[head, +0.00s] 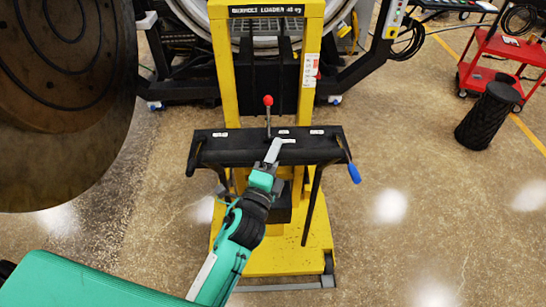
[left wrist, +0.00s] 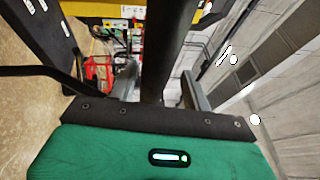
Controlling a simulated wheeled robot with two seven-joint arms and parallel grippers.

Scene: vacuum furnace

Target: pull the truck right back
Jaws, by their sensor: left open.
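The truck is a yellow loader (head: 222,70) with a yellow base (head: 275,262) and a sign across its top. A black handle panel (head: 225,148) crosses its front, with a red-knobbed lever (head: 268,102) in the middle and a blue grip (head: 354,173) at its right end. My left gripper (head: 275,150) is at the middle of the panel, just below the lever. In the left wrist view its two grey fingers stand apart, with a black bar (left wrist: 168,45) running between them. I cannot tell whether they touch it. My right gripper is not in view.
A large round brown disc (head: 60,160) fills the left side. A round furnace opening (head: 290,42) is behind the truck. A red cart (head: 500,55) and a black ribbed cylinder (head: 486,118) stand at the right.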

